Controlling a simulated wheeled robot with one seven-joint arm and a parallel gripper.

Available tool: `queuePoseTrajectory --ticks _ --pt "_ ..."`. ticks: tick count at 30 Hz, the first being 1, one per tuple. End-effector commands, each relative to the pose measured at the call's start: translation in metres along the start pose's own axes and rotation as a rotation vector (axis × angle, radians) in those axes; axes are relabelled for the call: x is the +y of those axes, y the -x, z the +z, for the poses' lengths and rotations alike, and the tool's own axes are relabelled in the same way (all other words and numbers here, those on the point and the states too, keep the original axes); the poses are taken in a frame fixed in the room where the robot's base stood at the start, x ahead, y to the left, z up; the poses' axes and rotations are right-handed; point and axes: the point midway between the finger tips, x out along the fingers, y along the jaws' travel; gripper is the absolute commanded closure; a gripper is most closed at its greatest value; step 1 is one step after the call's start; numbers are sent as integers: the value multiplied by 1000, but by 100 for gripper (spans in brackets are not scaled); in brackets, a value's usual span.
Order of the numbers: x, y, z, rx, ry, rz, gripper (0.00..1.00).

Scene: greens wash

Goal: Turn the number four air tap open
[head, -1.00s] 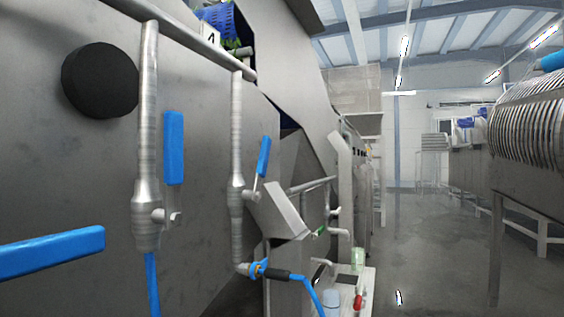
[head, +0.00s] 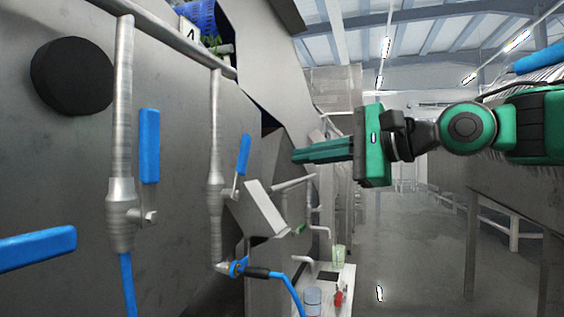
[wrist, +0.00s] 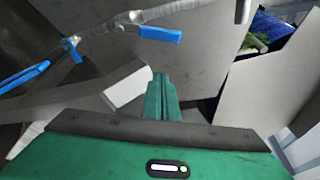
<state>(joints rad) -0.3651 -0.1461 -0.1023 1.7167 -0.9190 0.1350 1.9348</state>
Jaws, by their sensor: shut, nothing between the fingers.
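Two grey vertical pipes carry taps with blue levers. The nearer pipe's lever (head: 148,146) points up beside its pipe. The farther pipe's lever (head: 243,155) also points up, leaning slightly right. A number 4 plate (head: 189,34) sits above, closer to the farther pipe; I take its tap as number four, though the link is not certain. A blue lever also shows in the wrist view (wrist: 160,34), lying nearly along its pipe. My green gripper (head: 294,156) is shut and empty, pointing left, to the right of the farther lever and apart from it. Its fingers show in the wrist view (wrist: 160,78).
A third blue lever (head: 38,247) lies level at the left edge. A pale angled box (head: 263,208) stands below and left of my fingers. A blue hose (head: 288,290) hangs from the farther pipe's foot. A white stand (head: 338,290) holds small items. The right aisle floor is open.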

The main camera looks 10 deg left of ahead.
Motion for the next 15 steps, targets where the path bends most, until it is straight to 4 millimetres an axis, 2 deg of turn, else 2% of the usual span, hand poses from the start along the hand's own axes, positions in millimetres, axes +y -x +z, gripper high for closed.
queuePoseTrajectory --ticks 15 --pt "1 -83 -1 0 0 3 100"
